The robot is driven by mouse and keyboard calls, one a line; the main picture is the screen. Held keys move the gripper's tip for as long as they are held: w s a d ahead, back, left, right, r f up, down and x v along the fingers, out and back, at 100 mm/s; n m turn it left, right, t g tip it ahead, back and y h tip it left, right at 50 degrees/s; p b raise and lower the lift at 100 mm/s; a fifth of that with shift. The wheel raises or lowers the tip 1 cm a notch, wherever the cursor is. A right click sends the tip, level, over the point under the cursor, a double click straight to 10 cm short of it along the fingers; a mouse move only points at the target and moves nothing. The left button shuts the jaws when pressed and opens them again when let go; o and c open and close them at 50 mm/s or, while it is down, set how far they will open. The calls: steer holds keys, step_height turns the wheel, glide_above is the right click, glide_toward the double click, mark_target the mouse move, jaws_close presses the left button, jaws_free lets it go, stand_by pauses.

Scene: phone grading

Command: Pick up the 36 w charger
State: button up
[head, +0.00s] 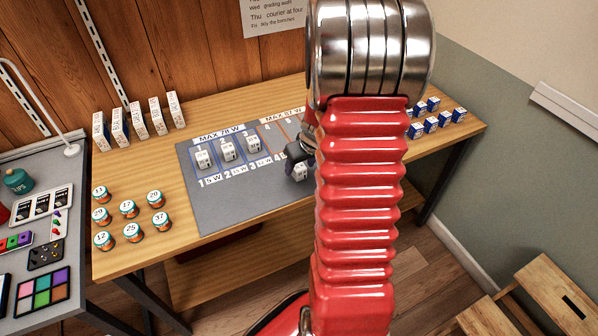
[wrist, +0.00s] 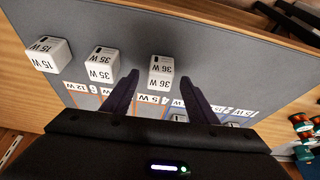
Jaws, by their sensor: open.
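The 36 W charger (wrist: 160,72) is a white cube with black lettering on the grey mat (wrist: 215,50). In the wrist view it appears between the tips of my open gripper (wrist: 160,80), with a gap on each side; whether the tips are at its height I cannot tell. In the head view my gripper (head: 298,160) is a dark shape mostly hidden behind my red arm. A white cube (head: 300,173) shows just below it, its label unreadable. A 35 W charger (wrist: 102,65) and a 15 W charger (wrist: 48,55) stand to the left in the wrist view.
Three white cubes stand in numbered slots under the MAX 78 W sign (head: 218,134). Several orange-and-teal jars (head: 128,209) stand at the table's left. White boxes (head: 139,120) line the back left, small blue boxes (head: 431,122) the right. My arm hides the mat's right part.

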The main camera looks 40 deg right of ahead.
steer(key=shift+x, duration=1.4)
steer(key=shift+c, duration=0.4)
steer(key=c, duration=1.1)
